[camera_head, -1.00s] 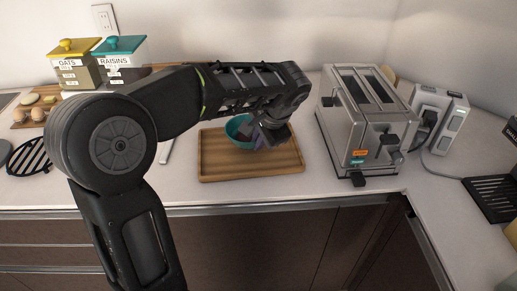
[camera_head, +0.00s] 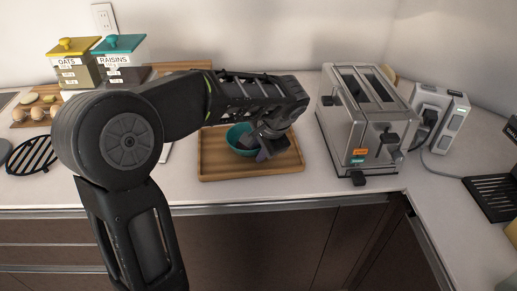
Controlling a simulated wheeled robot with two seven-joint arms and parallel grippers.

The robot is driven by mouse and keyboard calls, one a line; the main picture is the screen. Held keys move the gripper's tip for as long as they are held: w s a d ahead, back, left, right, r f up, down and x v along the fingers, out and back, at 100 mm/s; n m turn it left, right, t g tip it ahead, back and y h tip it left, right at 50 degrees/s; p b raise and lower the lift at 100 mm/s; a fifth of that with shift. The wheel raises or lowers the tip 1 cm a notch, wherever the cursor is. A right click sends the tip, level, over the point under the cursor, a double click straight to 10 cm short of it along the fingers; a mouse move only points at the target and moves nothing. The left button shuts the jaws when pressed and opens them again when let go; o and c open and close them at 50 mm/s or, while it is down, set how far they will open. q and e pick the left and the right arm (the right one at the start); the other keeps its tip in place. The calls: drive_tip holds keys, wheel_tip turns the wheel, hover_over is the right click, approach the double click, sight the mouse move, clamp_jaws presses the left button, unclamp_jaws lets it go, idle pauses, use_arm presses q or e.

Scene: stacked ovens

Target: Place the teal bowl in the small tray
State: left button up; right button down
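The teal bowl (camera_head: 238,137) is over the middle of the small wooden tray (camera_head: 218,167), and appears to sit on it. My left gripper (camera_head: 268,153) is at the bowl's right side, with its fingers pointing down and partly covering the bowl. The fingers look spread, but I cannot tell whether one still touches the bowl's rim. My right gripper is not in the picture.
A metal toaster (camera_head: 366,120) stands close to the tray's right, with a white power outlet block (camera_head: 438,115) beyond it. Containers of oats (camera_head: 72,68) and raisins (camera_head: 120,62) stand at the back left. The counter in front of the tray is clear.

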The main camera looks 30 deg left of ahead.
use_arm(q)
drive_tip(key=shift+r, duration=0.1)
drive_tip(key=shift+d+r, duration=0.2)
drive_tip(key=shift+r, duration=0.35)
drive_tip(key=v, duration=1.1)
drive_tip(key=shift+s, duration=0.15)
